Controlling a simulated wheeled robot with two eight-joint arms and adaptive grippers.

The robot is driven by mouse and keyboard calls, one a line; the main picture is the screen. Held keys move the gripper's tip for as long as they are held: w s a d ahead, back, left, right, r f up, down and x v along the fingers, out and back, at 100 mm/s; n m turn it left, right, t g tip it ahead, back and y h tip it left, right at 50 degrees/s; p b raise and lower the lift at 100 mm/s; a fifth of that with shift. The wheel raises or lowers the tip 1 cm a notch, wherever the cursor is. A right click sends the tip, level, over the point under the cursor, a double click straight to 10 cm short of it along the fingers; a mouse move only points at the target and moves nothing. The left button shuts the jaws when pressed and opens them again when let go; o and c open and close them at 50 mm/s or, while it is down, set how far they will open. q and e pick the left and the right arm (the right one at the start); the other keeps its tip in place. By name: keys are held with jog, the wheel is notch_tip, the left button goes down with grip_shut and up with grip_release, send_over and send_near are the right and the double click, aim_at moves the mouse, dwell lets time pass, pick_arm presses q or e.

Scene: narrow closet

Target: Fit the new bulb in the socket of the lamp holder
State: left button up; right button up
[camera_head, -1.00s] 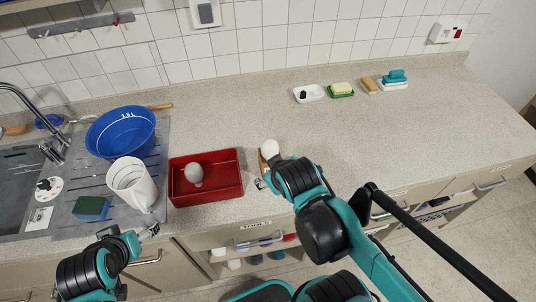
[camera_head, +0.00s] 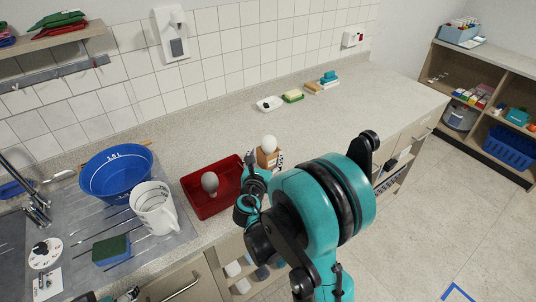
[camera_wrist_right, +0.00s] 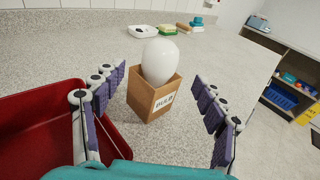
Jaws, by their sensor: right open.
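A white bulb (camera_wrist_right: 160,60) stands upright in a small open cardboard box (camera_wrist_right: 150,98) labelled "BULB" on the counter. In the head view the bulb (camera_head: 269,143) shows above the box (camera_head: 267,158), just right of the red tray. My right gripper (camera_wrist_right: 160,82) is open, with one finger on each side of the box and bulb. Neither finger appears to touch them. A greyish bulb (camera_head: 210,182) lies in the red tray (camera_head: 195,205). My left gripper (camera_head: 130,293) is barely in view at the bottom edge; its jaws are unclear. I see no lamp holder.
A white jug (camera_head: 153,208), a blue basin (camera_head: 113,173) and a sponge (camera_head: 111,249) are at the sink on the left. A white dish (camera_head: 269,104) and several cleaning items stand along the back. The counter right of the box is clear. Shelves (camera_head: 490,95) stand at far right.

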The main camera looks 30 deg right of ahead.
aim_at(267, 146)
jog(key=b+x, duration=0.2)
jog(key=x, duration=0.5)
jog(key=shift+w+d+r, duration=0.1)
jog(key=shift+w+d, duration=0.15)
jog(key=shift+r, duration=0.1)
jog(key=shift+c, duration=1)
jog(key=c, duration=1.2)
